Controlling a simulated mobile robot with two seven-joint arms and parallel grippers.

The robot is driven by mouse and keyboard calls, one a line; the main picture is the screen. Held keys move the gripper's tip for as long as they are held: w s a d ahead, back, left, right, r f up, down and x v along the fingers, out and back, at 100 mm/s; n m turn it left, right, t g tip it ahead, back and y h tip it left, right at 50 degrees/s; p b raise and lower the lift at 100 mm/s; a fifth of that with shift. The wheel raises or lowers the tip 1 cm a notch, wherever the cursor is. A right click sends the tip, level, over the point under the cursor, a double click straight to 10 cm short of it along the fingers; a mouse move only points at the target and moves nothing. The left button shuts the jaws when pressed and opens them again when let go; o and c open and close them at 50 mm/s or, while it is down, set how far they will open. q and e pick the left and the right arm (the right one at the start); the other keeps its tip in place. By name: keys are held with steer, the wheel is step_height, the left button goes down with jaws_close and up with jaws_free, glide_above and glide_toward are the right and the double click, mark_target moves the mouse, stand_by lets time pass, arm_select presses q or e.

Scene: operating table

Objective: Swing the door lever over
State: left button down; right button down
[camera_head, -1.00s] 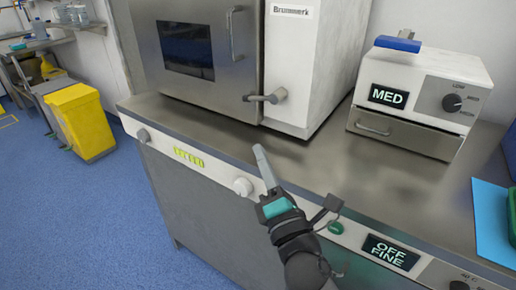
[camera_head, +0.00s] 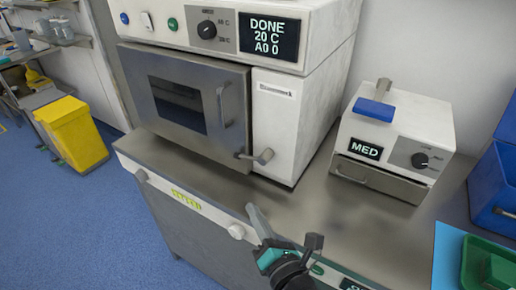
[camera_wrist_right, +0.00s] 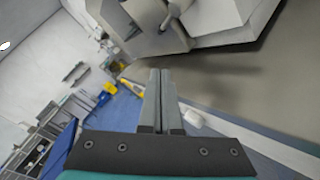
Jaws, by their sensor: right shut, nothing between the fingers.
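The door lever (camera_head: 257,156) is a grey bar at the lower right of the steel oven door (camera_head: 185,100), pointing to the right. The door with its dark window looks closed. The lever also shows in the right wrist view (camera_wrist_right: 170,14), near the top edge. My right gripper (camera_head: 252,210) is shut and empty, in front of and below the lever, near the counter's front edge and apart from the lever. In the right wrist view its two fingers (camera_wrist_right: 160,75) lie together. My left gripper is not in view.
A vertical door handle (camera_head: 222,105) stands beside the window. A small white device (camera_head: 390,145) showing MED, a blue bin (camera_head: 495,185) and a green tray (camera_head: 486,262) are to the right. The steel counter (camera_head: 310,205) is clear between gripper and oven.

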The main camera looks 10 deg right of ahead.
steer(key=x, duration=0.9)
steer(key=shift+w+a+f, duration=0.1)
steer(key=shift+w+f, duration=0.05)
steer(key=w, duration=0.1)
steer(key=w+r+p, duration=0.1)
steer(key=w, duration=0.1)
steer(key=shift+d+r, duration=0.25)
steer(key=shift+w+d+r, duration=0.15)
steer(key=shift+w, duration=0.3)
